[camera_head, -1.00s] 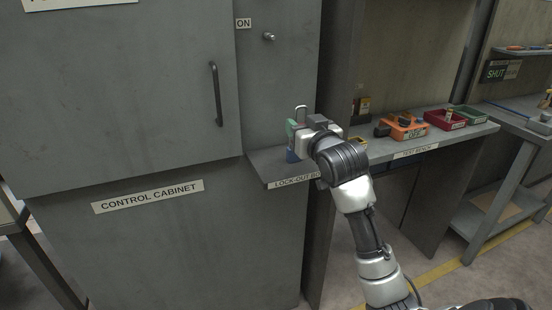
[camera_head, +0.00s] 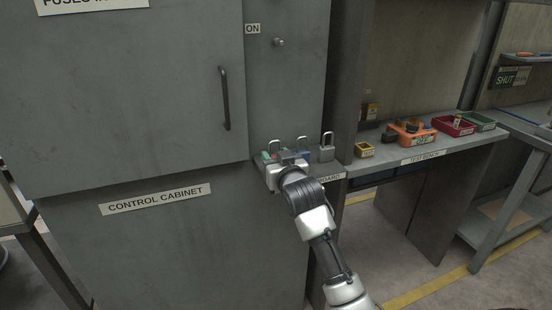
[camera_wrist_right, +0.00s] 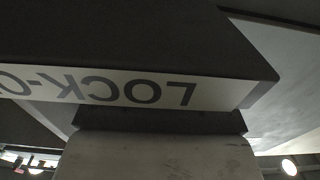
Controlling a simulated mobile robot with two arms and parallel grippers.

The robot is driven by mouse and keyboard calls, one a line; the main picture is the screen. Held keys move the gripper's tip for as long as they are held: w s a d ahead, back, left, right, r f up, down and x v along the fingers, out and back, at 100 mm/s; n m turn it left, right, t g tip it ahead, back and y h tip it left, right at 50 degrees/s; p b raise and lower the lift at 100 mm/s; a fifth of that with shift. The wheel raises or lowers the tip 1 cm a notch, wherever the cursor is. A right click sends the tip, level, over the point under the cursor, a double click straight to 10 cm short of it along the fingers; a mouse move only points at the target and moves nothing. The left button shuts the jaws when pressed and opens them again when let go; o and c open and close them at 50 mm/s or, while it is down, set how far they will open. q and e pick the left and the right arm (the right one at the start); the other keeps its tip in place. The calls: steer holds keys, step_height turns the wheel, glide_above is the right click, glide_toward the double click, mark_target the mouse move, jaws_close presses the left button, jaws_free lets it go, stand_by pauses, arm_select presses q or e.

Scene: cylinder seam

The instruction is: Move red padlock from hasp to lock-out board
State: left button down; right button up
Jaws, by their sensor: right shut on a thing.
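My right gripper (camera_head: 278,160) is low over the left part of the lock-out board (camera_head: 331,178), a grey ledge on the cabinet side. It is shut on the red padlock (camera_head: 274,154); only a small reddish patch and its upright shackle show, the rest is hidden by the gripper. I cannot tell whether the padlock touches the ledge. A blue padlock (camera_head: 303,154) and a grey padlock (camera_head: 326,154) stand to the right. The right wrist view shows the board's label (camera_wrist_right: 110,88) upside down and no fingertips. The metal fitting (camera_head: 279,42) beside the ON label holds no padlock.
The control cabinet (camera_head: 150,240) fills the left, with a vertical door handle (camera_head: 225,98).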

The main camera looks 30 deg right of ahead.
steer(key=shift+f, duration=0.1)
steer(key=o, duration=1)
